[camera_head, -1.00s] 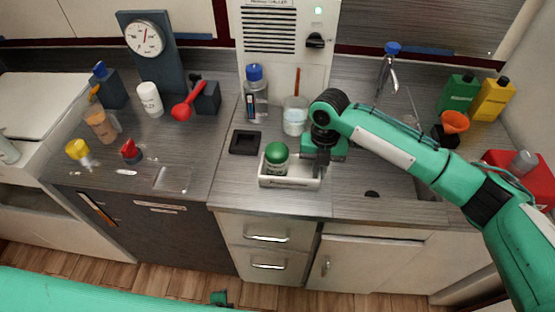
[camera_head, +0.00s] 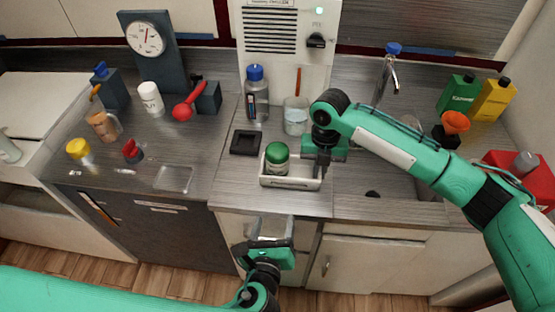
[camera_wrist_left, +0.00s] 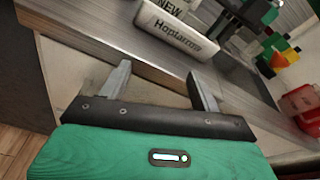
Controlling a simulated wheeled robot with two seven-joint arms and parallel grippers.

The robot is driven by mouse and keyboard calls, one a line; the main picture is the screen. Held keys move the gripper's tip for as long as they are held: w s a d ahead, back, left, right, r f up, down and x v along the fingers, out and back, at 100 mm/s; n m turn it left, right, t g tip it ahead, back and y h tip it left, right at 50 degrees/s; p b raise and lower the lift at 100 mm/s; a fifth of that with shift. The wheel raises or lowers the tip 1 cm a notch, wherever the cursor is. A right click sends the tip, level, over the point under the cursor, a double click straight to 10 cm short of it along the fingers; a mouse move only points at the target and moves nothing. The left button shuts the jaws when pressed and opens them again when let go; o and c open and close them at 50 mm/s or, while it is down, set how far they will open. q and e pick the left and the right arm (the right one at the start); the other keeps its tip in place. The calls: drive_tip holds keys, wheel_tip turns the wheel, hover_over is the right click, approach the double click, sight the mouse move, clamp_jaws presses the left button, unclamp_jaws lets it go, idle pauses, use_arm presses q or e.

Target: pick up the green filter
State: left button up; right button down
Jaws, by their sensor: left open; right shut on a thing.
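The green filter, a small jar-like cylinder with a green top (camera_head: 277,154), stands upright at the left end of a white tray (camera_head: 290,183) on the counter. In the left wrist view the tray's lettered front (camera_wrist_left: 178,31) shows at the top; the filter is out of that picture. My left gripper (camera_head: 273,224) is open and empty, in front of the drawers below the tray and apart from it. Its two fingers (camera_wrist_left: 160,82) point toward the tray. My right gripper (camera_head: 321,168) is shut on the tray's right end.
A black square holder (camera_head: 245,142) lies left of the tray. A clear bottle (camera_head: 256,95) and a glass beaker (camera_head: 295,118) stand behind it. The counter's front edge (camera_head: 270,210) runs between my left gripper and the tray.

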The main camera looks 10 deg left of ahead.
sight(278, 142)
use_arm(q)
drive_tip(key=w+r+t, duration=0.1)
drive_tip(key=w+r, duration=0.2)
drive_tip(key=w, duration=0.1)
drive_tip(key=w+r+m+y, duration=0.1)
drive_tip(key=w+r, duration=0.2)
drive_tip(key=w, duration=0.1)
drive_tip(key=w+r+m+t+y, duration=0.1)
drive_tip(key=w+r, duration=0.2)
drive_tip(key=w, duration=0.1)
drive_tip(key=shift+w+a+t, duration=0.2)
drive_tip(key=shift+w+t, duration=0.1)
drive_tip(key=shift+w, duration=0.1)
drive_tip(key=w, duration=0.3)
drive_tip(key=w+f, duration=0.1)
drive_tip(key=w, duration=0.1)
drive_tip(key=shift+w+a, duration=0.25)
drive_tip(key=shift+a, duration=0.1)
drive_tip(key=shift+r, duration=0.1)
drive_tip(key=c, duration=0.9)
wheel_tip(278, 142, up, 10)
drive_tip(key=shift+c, duration=0.2)
use_arm(e)
drive_tip(key=c, duration=1.5)
unclamp_jaws()
drive_tip(key=shift+r, duration=0.1)
